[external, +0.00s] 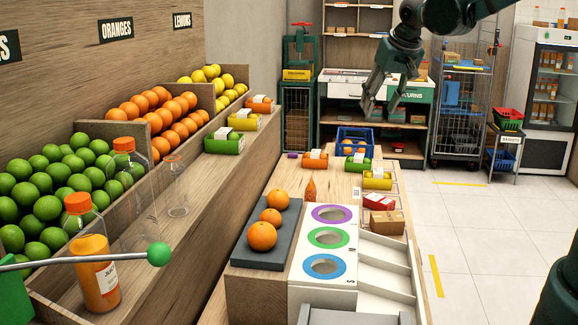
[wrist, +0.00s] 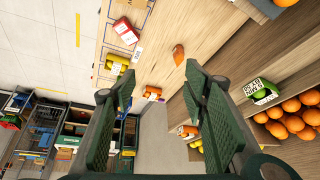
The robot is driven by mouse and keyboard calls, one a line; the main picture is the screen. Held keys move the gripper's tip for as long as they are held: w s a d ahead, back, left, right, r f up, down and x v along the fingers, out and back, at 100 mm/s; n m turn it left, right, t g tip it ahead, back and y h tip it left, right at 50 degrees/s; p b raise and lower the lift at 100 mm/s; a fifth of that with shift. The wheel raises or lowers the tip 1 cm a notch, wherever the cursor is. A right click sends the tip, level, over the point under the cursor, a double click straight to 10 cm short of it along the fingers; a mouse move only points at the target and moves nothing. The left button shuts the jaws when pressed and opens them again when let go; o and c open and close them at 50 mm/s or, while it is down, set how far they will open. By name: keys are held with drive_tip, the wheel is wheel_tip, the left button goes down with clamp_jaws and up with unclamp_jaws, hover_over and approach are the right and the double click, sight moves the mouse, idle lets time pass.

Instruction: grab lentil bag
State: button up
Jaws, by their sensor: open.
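A small orange-brown pouch-like thing (external: 310,189), perhaps the lentil bag, is on the wooden counter behind the three-ring panel; no label on it is readable. In the wrist view the orange-brown thing (wrist: 179,54) lies on bare wood, beyond the fingertips and slightly right of the gap's middle. My gripper (external: 381,103) is open and empty, high above the counter's far part, its fingers pointing down. In the wrist view my gripper's two green fingers (wrist: 159,76) stand wide apart with nothing between them.
A red-and-white packet (external: 383,202), a cardboard box (external: 387,223) and a yellow pack (external: 377,180) are at the counter's right. A blue crate (external: 354,139) stands at the far end. Oranges (external: 262,236) sit on a grey tray. Bare wood surrounds the orange-brown thing.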

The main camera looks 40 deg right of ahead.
sight(310, 183)
drive_tip(key=w+a+f+m+b, duration=0.1)
drive_tip(key=w+f, duration=0.8)
drive_tip(key=f, duration=0.1)
drive_tip(key=w+a+f+m+g+h+b, duration=0.1)
drive_tip(key=w+f+m, duration=0.1)
drive_tip(key=w+f, duration=0.7)
drive_tip(key=w+a+f+m+g+b, duration=0.1)
drive_tip(key=w+f+m+b, duration=0.1)
drive_tip(key=w+f, duration=0.8)
wheel_tip(310, 183, down, 3)
drive_tip(key=shift+r+h, duration=0.1)
drive_tip(key=shift+h, duration=0.3)
drive_tip(key=shift+w+f, duration=0.2)
drive_tip(key=shift+f, duration=0.35)
drive_tip(key=shift+x, duration=1.3)
drive_tip(key=shift+x, duration=2.6)
drive_tip(key=shift+c, duration=0.3)
